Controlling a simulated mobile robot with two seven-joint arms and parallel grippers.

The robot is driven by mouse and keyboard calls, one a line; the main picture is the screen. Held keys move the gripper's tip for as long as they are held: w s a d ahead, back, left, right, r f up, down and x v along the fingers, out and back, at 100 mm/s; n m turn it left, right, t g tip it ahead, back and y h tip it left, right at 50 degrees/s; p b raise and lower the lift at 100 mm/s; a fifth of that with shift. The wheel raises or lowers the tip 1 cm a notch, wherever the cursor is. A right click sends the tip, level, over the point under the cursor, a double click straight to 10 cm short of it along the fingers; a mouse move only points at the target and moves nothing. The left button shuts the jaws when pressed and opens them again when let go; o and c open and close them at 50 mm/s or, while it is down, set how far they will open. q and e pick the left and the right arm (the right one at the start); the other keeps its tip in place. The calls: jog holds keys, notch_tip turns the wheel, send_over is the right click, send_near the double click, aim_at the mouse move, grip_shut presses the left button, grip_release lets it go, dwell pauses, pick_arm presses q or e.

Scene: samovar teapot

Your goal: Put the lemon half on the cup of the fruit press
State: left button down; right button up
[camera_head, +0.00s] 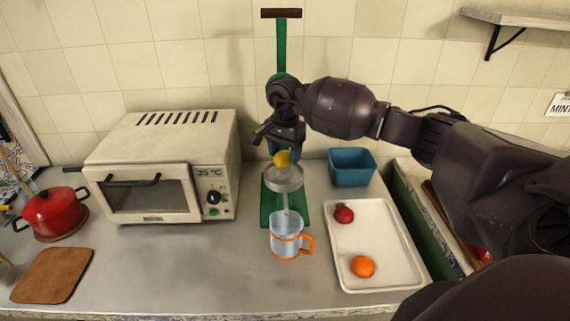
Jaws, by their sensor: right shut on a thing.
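The green fruit press (271,205) stands on the counter in the middle, with its lever handle (281,13) raised at the top. Its grey cup (284,184) faces upward. The yellow lemon half (282,158) is just above the cup, in my right gripper (281,152), which is shut on it. I cannot tell whether the lemon half touches the cup. My right arm comes in from the right and hides part of the press column. My left gripper is not in view.
A clear mug (286,228) with an orange handle stands below the cup. A white tray (385,217) on the right holds a pomegranate (344,214) and an orange (362,267). A blue bin (351,170) is behind it.

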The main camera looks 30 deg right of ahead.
aim_at(285, 173)
notch_tip(285, 173, down, 4)
jog(key=shift+r, duration=0.1)
jog(key=shift+f, duration=0.2)
jog(key=shift+f, duration=0.2)
jog(key=o, duration=0.9)
jog(key=shift+r, duration=0.1)
